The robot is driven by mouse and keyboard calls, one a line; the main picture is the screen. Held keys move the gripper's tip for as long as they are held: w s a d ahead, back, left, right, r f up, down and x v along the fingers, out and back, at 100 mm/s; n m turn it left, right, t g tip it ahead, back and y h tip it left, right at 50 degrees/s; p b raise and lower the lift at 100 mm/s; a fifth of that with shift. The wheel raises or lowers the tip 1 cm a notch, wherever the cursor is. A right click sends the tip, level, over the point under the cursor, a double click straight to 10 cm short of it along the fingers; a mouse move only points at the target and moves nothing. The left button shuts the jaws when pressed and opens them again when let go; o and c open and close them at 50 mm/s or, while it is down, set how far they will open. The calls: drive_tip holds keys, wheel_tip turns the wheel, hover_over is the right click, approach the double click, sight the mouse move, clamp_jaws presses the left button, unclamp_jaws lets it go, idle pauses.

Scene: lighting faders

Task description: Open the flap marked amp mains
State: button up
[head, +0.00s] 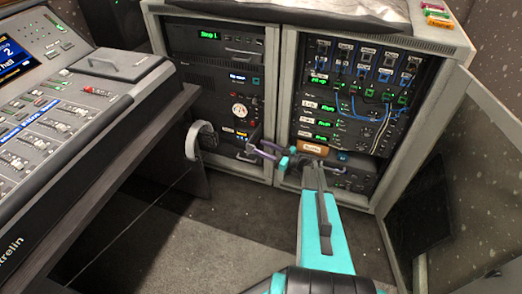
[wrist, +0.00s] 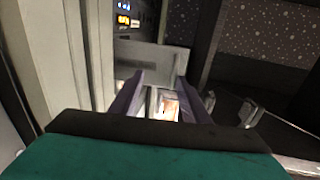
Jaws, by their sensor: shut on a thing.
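My gripper (head: 260,151) reaches the lower part of the left equipment rack in the head view. In the wrist view its two purple fingers (wrist: 158,84) are at the near edge of a plain grey flap (wrist: 150,58), one toward each side, shut on it. The flap stands out from the rack front. I cannot read a marking on it, so I cannot confirm that it is the amp mains flap. A pale, orange-lit patch (wrist: 168,106) shows between the fingers. The exact contact is hidden.
The mixing desk (head: 60,115) stands at the left. A grey headset-like hook (head: 201,138) hangs by its side. The right rack (head: 350,100) has blue cables and its glass door (head: 445,170) stands open. Carpet (head: 200,235) is clear in front.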

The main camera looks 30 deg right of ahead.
drive_tip(key=shift+w+d+r, duration=0.1)
drive_tip(key=shift+d+r, duration=0.15)
drive_tip(key=shift+d, duration=0.2)
drive_tip(key=v, duration=1.3)
drive_tip(key=shift+s+a+f+p, duration=0.25)
drive_tip(key=shift+s+a+p, duration=0.05)
drive_tip(key=shift+s+p, duration=0.15)
